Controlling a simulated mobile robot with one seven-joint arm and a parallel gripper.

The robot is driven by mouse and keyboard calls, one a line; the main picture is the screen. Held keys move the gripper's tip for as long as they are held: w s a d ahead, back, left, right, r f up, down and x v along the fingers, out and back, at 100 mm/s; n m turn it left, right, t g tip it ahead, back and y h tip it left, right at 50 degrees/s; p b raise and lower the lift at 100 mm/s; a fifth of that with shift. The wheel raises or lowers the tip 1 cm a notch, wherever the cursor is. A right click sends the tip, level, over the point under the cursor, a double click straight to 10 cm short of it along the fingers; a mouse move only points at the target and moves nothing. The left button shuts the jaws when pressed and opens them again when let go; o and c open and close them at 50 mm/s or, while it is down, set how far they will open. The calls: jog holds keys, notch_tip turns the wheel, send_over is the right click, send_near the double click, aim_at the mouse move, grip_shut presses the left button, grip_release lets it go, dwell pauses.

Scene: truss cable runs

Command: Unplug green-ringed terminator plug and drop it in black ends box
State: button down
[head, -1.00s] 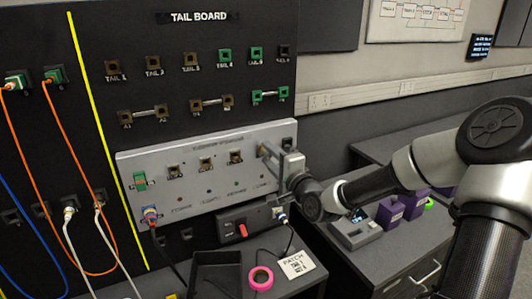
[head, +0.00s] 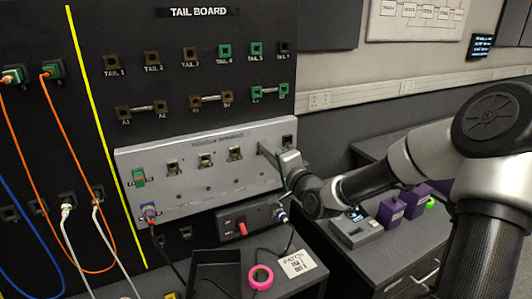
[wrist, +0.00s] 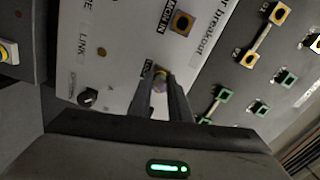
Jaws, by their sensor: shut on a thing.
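My gripper (head: 263,150) is at the right part of the silver breakout panel (head: 215,183), its fingers pointing at the panel face. In the wrist view my gripper (wrist: 164,88) is shut on a small plug (wrist: 160,80), which looks purple-grey with a yellowish edge at a panel socket. The fingers cover most of the plug, and a green ring cannot be made out. It seems still at the socket. In the head view the fingers hide it. A black open box (head: 215,277) stands on the bench below the panel, left of the pink tape roll.
A pink tape roll (head: 260,277) and a white patch card (head: 297,263) lie beside the box. A black unit with a red switch (head: 242,229) sits under the panel. Purple blocks (head: 391,212) stand on the right bench. Orange cables (head: 73,150) hang at left.

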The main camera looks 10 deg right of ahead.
dwell(0.4)
jog(key=shift+n+b, duration=0.7)
jog(key=shift+n, duration=0.7)
jog(key=shift+b, duration=0.3)
jog(key=shift+n+b, duration=0.65)
jog(key=shift+n, duration=0.15)
jog(key=shift+n+b, duration=0.4)
jog(key=shift+n, duration=0.2)
jog(key=shift+r, duration=0.1)
